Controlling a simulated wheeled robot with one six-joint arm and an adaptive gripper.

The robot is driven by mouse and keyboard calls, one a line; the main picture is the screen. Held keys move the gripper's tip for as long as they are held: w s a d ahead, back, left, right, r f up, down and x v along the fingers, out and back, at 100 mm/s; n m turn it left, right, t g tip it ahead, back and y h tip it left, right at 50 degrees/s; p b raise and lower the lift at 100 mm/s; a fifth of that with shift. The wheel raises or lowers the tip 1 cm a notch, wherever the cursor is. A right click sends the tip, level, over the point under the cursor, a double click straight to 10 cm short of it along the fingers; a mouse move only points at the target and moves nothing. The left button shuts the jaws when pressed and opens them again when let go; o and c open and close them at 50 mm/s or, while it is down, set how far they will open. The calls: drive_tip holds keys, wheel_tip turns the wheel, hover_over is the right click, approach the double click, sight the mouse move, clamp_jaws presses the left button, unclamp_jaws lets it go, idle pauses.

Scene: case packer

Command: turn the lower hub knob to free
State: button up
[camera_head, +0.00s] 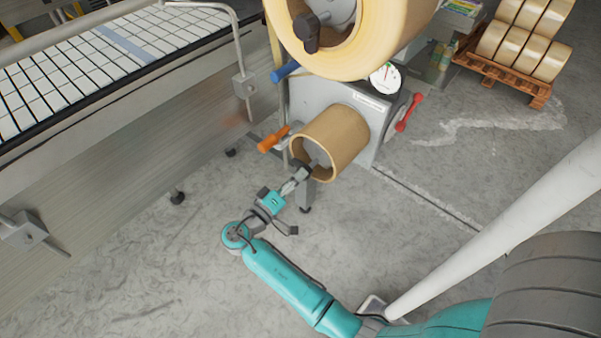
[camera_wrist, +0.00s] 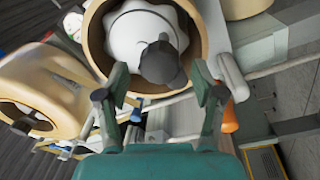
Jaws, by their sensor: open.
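The lower hub is a white lobed disc (camera_wrist: 130,38) inside a brown cardboard core (camera_head: 340,135), on the front of a grey machine. Its dark grey knob (camera_wrist: 162,62) sticks out from the hub toward my wrist camera. In the head view the knob is hard to tell apart from my gripper (camera_head: 295,182), which reaches the core's open end. In the wrist view my gripper (camera_wrist: 160,80) is open, with one finger to each side of the knob and gaps showing between. I cannot tell the knob's setting or how deep the fingers reach.
A large tape roll (camera_head: 390,40) with its own dark knob (camera_head: 306,33) hangs above. An orange handle (camera_head: 273,139) is beside the core, a blue one (camera_head: 285,71) higher up, a red one (camera_head: 409,113) at right. A conveyor (camera_head: 130,120) stands left. The floor in front is clear.

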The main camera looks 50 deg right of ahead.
drive_tip(key=a, duration=0.9)
drive_tip(key=shift+a+f, duration=0.35)
drive_tip(key=shift+s+f, duration=0.1)
drive_tip(key=shift+s, duration=0.05)
drive_tip(key=s+d+f+n+t+y, duration=0.1)
drive_tip(key=s+f+n+t+y, duration=0.25)
drive_tip(key=s+f+y, duration=0.35)
drive_tip(key=s+d+f+n+t+y, duration=0.25)
drive_tip(key=s+f+n, duration=0.2)
drive_tip(key=f, duration=0.45)
drive_tip(key=s+a+f+n+t+y, duration=0.1)
drive_tip(key=s+a+f+t+y, duration=0.1)
drive_tip(key=s+a+y, duration=0.3)
drive_tip(key=s+a+r+t+y, duration=0.35)
drive_tip(key=s+a+r, duration=0.4)
drive_tip(key=s, duration=0.35)
drive_tip(key=s+r+m+t+y, duration=0.1)
drive_tip(key=s+r+m+t, duration=0.2)
drive_tip(key=r, duration=1.3)
drive_tip(key=shift+s+a+r+m, duration=0.25)
drive_tip(key=shift+s+r+m, duration=0.15)
drive_tip(key=shift+s, duration=0.5)
